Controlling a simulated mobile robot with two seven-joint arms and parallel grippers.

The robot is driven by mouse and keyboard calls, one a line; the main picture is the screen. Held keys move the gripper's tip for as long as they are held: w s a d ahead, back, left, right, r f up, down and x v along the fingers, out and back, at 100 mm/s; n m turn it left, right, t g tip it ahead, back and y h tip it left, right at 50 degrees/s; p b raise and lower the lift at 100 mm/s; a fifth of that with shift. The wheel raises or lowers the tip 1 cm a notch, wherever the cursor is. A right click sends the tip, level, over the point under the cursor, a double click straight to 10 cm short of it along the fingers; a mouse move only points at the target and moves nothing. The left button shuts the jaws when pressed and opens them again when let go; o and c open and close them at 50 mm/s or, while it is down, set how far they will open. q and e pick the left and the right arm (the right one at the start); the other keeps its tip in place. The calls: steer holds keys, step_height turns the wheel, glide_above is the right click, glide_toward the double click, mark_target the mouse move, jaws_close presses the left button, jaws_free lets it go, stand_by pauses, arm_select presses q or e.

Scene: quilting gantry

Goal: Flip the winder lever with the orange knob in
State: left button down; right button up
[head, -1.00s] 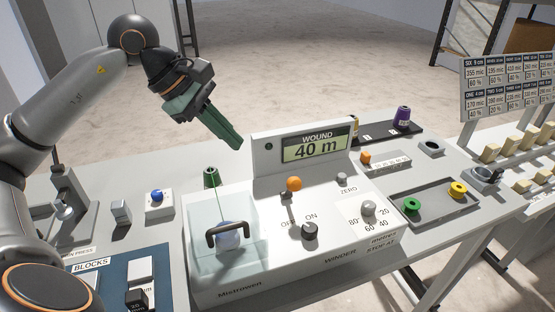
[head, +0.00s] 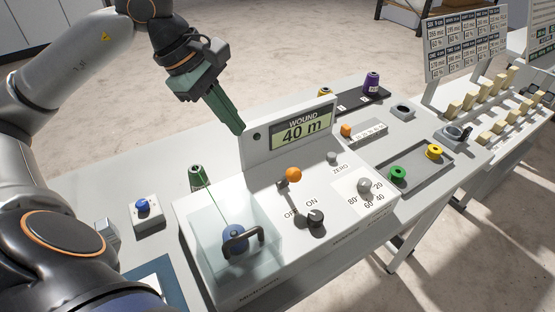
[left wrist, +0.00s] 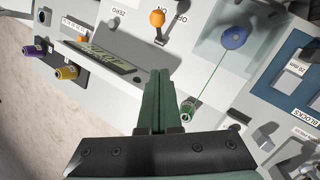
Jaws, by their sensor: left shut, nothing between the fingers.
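The winder (head: 262,270) is a white console with a display reading "WOUND 40 m". The orange knob also shows in the left wrist view (left wrist: 157,18). My left gripper (head: 239,131) is shut and empty, with green fingers pointing down beside the left end of the display, above and behind the knob and apart from it. In the left wrist view its fingertips (left wrist: 159,72) lie short of the knob. My right gripper is not in view.
A clear cover with a black handle (head: 242,240) encloses a blue spool on the winder's left. A green thread cone (head: 197,176) stands behind it. A grey tray (head: 428,170) with green and yellow spools lies to the right. A blue button (head: 143,205) sits at left.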

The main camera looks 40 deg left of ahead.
mark_target(288, 179)
arm_select(q)
steer(key=x, duration=0.4)
steer(key=d+p+x, duration=0.1)
steer(key=x, duration=0.2)
steer(key=d+p+x, duration=0.1)
steer(key=x, duration=0.3)
steer(key=shift+w+d+r, duration=0.1)
steer(key=shift+w+d, duration=0.1)
steer(key=shift+w+d+f, duration=0.15)
steer(key=shift+d+f, duration=0.15)
steer(key=shift+d, duration=0.1)
